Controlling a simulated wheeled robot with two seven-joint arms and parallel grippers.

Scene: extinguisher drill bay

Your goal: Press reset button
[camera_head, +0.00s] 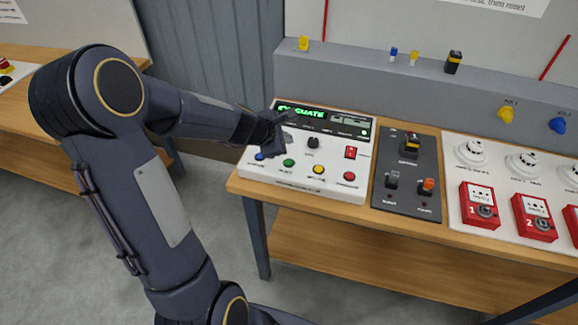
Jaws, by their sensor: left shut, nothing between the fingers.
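A white control panel (305,184) lies on the wooden bench, with a lit green display (302,110) whose text ends in "CUATE". Along its front are a blue button (259,156), a green button (289,162), a yellow button (319,169) and a red button (350,176). Their labels are too small for me to tell which is reset. My left gripper (284,124) is shut and empty over the panel's left part, behind the blue and green buttons; contact with the panel cannot be told. It hides part of the panel and display. My right gripper is not in view.
A black knob (313,142) and a red switch (351,152) sit behind the buttons. A dark switch plate (407,180) and a white board with red call points (481,205) lie to the right. A grey ledge (350,75) runs behind the bench (300,207).

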